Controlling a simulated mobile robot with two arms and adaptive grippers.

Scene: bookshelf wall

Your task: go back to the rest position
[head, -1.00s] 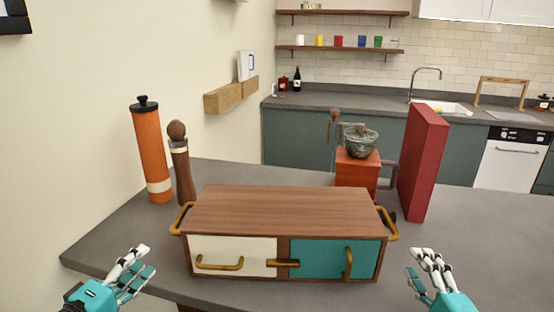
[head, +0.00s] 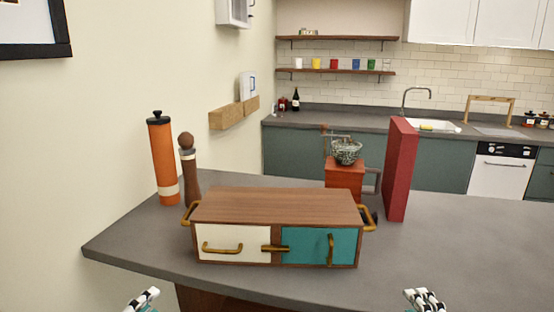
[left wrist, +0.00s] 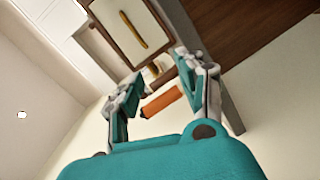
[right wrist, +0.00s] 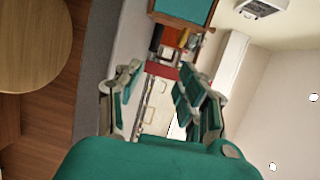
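My left gripper (head: 142,300) shows only its fingertips at the bottom left of the head view. In the left wrist view it (left wrist: 160,88) is open with nothing between its fingers. My right gripper (head: 425,301) shows its fingertips at the bottom right of the head view. In the right wrist view it (right wrist: 158,90) is open and empty. Both grippers are in front of the counter (head: 420,265), apart from the objects on it.
A wooden box (head: 275,205) with a white and a teal front stands near the counter's front edge. Behind it are an orange mill (head: 163,160), a brown mill (head: 190,175), a coffee grinder (head: 344,175) and a red upright block (head: 401,170). The counter's right side is clear.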

